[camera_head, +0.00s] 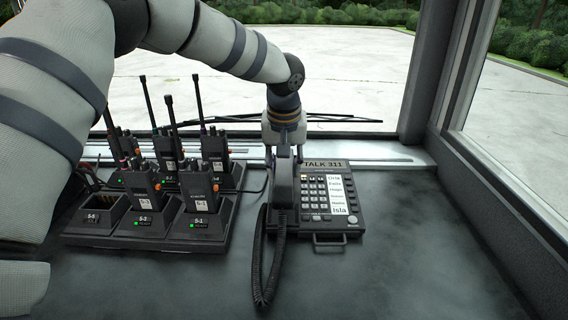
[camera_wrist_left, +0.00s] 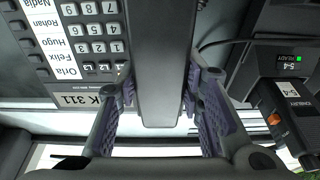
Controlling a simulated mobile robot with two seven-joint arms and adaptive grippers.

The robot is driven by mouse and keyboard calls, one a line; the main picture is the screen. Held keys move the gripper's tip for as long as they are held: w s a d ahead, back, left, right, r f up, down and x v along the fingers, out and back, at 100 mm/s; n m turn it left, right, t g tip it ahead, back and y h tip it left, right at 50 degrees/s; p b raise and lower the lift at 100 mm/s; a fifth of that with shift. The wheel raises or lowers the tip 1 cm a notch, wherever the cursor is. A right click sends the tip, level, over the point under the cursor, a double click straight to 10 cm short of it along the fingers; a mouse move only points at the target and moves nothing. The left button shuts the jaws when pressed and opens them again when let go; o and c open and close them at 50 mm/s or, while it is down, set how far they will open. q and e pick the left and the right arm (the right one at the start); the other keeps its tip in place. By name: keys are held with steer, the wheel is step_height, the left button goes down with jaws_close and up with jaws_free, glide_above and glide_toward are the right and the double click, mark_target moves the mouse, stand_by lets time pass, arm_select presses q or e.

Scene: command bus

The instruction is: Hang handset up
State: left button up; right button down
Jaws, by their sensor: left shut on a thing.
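The black telephone handset (camera_head: 284,190) stands over the left side of the desk phone (camera_head: 318,243), which is labelled TALK 311. Its coiled cord (camera_head: 258,262) loops down onto the counter in front. My left gripper (camera_head: 283,152) comes from above and behind and is shut on the handset near its far end. In the left wrist view the fingers lie on both sides of the handset (camera_wrist_left: 162,60), with the phone keypad (camera_wrist_left: 95,40) beside it. The cradle is hidden beneath the handset, so I cannot tell whether the handset touches it. My right gripper is not in view.
A charging dock (camera_head: 165,243) with several upright radios stands left of the phone; its front-left slot (camera_head: 103,213) is empty. The antennas rise close to my left arm. The windshield and its ledge (camera_head: 385,157) are behind. The counter (camera_head: 420,260) is clear on the right.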

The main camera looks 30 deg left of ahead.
mark_target(284, 172)
arm_select(q)
steer(key=o, duration=1.3)
steer(key=shift+r, duration=0.1)
steer(key=p+v, duration=0.1)
steer(key=v, duration=1.1)
steer(key=shift+r, duration=0.35)
steer(key=shift+w, duration=0.1)
